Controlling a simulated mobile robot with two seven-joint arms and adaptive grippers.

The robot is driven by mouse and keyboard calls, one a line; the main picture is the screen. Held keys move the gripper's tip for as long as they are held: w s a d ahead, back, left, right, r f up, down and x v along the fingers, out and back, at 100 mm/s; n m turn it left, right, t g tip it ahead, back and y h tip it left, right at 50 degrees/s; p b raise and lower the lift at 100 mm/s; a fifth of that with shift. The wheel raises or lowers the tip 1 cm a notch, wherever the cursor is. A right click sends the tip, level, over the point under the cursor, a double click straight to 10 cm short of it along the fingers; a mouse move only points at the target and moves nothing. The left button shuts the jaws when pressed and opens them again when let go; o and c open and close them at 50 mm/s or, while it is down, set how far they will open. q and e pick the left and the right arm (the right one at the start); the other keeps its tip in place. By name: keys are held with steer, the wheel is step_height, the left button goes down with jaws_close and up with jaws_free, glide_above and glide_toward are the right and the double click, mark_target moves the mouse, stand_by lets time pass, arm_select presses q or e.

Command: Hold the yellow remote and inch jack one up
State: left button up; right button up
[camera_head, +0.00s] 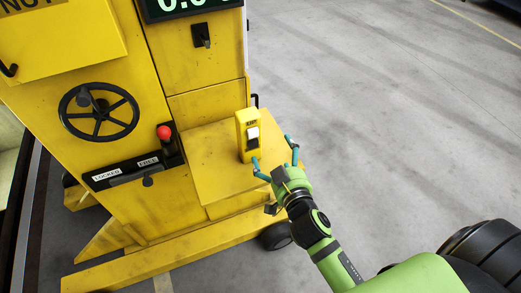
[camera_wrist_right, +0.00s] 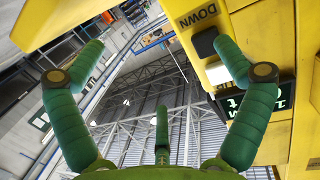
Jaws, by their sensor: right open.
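The yellow remote (camera_head: 242,141) stands upright on the flat yellow ledge of the jack (camera_head: 206,174). My left gripper is not in view.
The jack carries a black handwheel (camera_head: 99,112), a red-knobbed lever (camera_head: 164,132) beside a "LOCKED/FREE" plate (camera_head: 122,170), and a partly cropped green display (camera_head: 190,6). A black wheel (camera_head: 275,236) sits at its base.

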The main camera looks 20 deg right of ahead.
mark_target(257, 138)
steer(key=a, duration=0.1)
steer(key=w+a+r+n+t+y, duration=0.1)
steer(key=a+r+y, duration=0.1)
steer(key=shift+w+t, duration=0.3)
steer(key=shift+t, duration=0.1)
steer(key=w+p, duration=0.1)
steer(key=w, duration=0.5)
steer(key=shift+w+a+r, duration=0.1)
steer(key=shift+a, duration=0.05)
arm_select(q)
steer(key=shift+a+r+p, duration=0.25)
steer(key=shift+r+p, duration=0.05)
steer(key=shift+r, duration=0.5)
arm_select(e)
steer(key=shift+w, duration=0.35)
steer(key=c, duration=1.4)
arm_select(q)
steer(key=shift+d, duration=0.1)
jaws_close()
